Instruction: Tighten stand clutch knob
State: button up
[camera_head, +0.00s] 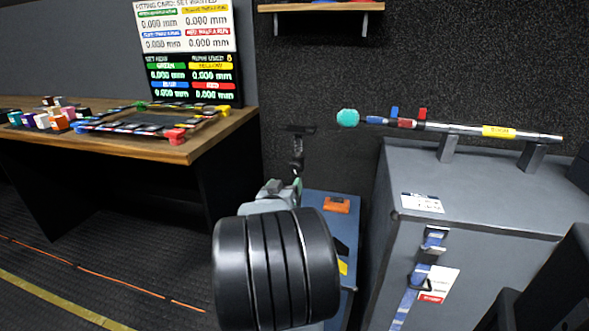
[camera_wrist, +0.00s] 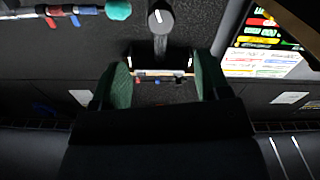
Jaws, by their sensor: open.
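A dark stand fitting stands in front of the wall, with a crossbar (camera_head: 300,129) on top and a short post below. A small round black knob (camera_head: 297,166) sits low on the post. In the wrist view, where the scene is upside down, the knob (camera_wrist: 160,18) shows a white mark and lies near the top edge. My gripper (camera_head: 285,187) is just below the knob in the head view. In the wrist view its green-padded fingers (camera_wrist: 161,76) are apart with nothing held between them. The knob lies beyond the fingertips; I cannot tell the exact gap.
A boom pole with a teal tip (camera_head: 347,118) rests on a grey case (camera_head: 480,200) to the right. A wooden table (camera_head: 190,150) with small coloured items is at left. A blue-grey cabinet (camera_head: 318,200) bears an orange item (camera_head: 337,204). A shelf (camera_head: 320,7) is above.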

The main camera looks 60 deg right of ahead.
aim_at(294, 169)
jog(key=b+x, duration=0.2)
jog(key=x, duration=0.9)
jog(key=shift+w+d, duration=0.1)
jog(key=shift+w, duration=0.05)
jog(key=shift+c, duration=0.5)
jog(key=c, duration=0.8)
jog(key=m+b, duration=0.2)
jog(key=shift+f+m, duration=0.25)
jog(key=shift+m, duration=0.15)
jog(key=shift+c, duration=0.2)
jog(key=shift+r+m+b, duration=0.2)
jog(key=shift+m+b, duration=0.3)
jog(key=shift+m, duration=0.5)
jog(key=o, duration=0.9)
jog(key=shift+o, duration=0.2)
